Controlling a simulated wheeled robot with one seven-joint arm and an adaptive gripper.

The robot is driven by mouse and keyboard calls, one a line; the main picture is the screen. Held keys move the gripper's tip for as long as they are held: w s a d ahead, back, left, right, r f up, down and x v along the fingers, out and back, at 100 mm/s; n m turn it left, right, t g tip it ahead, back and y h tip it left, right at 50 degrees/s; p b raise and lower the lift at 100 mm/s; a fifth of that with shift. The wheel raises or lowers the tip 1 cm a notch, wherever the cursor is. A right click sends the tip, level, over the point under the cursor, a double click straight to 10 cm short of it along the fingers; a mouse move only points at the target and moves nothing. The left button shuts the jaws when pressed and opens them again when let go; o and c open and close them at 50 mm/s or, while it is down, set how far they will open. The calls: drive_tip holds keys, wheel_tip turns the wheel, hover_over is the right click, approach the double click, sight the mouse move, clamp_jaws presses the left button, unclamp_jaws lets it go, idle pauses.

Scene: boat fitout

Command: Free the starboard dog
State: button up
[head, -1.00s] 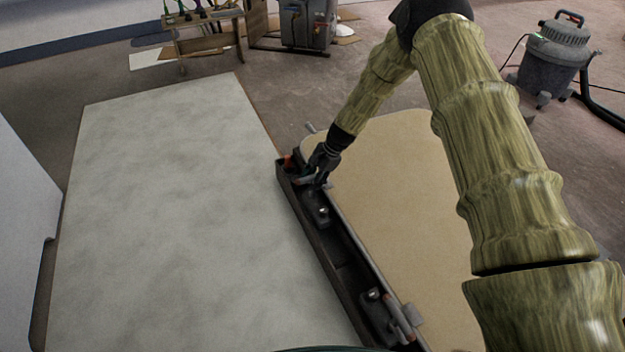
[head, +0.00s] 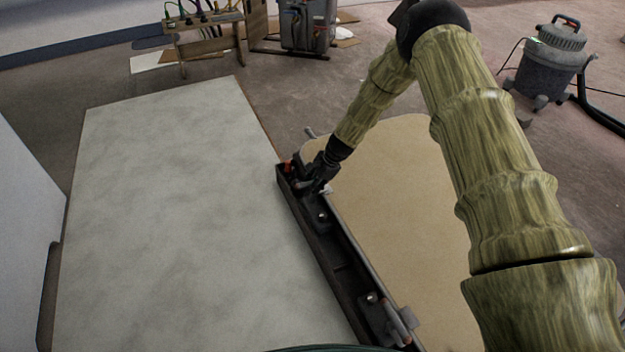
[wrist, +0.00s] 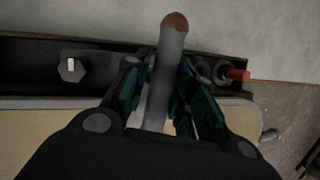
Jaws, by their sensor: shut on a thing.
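A grey dog lever (wrist: 168,80) with a reddish-brown tip stands between my gripper's fingers in the wrist view. My gripper (wrist: 160,95) is shut on this lever, with a dark green finger pad on each side. In the head view my gripper (head: 316,182) is at the far end of the dark rail (head: 341,268), and it mostly hides the lever there. A second dog (head: 402,322), a grey bar with a reddish end, lies at the rail's near end. I cannot tell from the pictures which one is starboard.
A tan panel (head: 395,200) lies right of the rail and a large pale panel (head: 180,200) left of it. A hex fitting (wrist: 71,69) and a red-ended pin (wrist: 238,75) flank the lever. A vacuum (head: 547,62) stands on the floor at the back right.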

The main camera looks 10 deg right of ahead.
drive_tip(key=m+p, duration=0.2)
drive_tip(key=r+m+t+h+p, duration=0.1)
drive_tip(key=m+p, duration=0.1)
drive_tip(key=p, duration=0.1)
drive_tip(key=shift+w, duration=0.2)
drive_tip(key=m+t+h+p, duration=0.1)
drive_tip(key=m+p, duration=0.1)
drive_tip(key=m, duration=0.2)
drive_tip(key=shift+f+p, duration=0.2)
drive_tip(key=shift+p, duration=0.2)
drive_tip(key=m+h+p, duration=0.1)
drive_tip(key=m, duration=0.2)
drive_tip(key=m+t+h, duration=0.1)
drive_tip(key=m+h, duration=0.1)
drive_tip(key=m, duration=0.1)
drive_tip(key=shift+w+p, duration=0.15)
drive_tip(key=shift+p, duration=0.2)
drive_tip(key=shift+d+f+m+h, duration=0.15)
drive_tip(key=shift+m+h, duration=0.35)
drive_tip(key=shift+m, duration=0.5)
drive_tip(key=shift+d, duration=0.15)
drive_tip(key=o, duration=0.9)
drive_tip(key=shift+s+a+f, duration=0.1)
drive_tip(key=shift+s+a, duration=0.1)
drive_tip(key=shift+a, duration=0.1)
drive_tip(key=v, duration=1.2)
drive_tip(key=shift+w, duration=0.15)
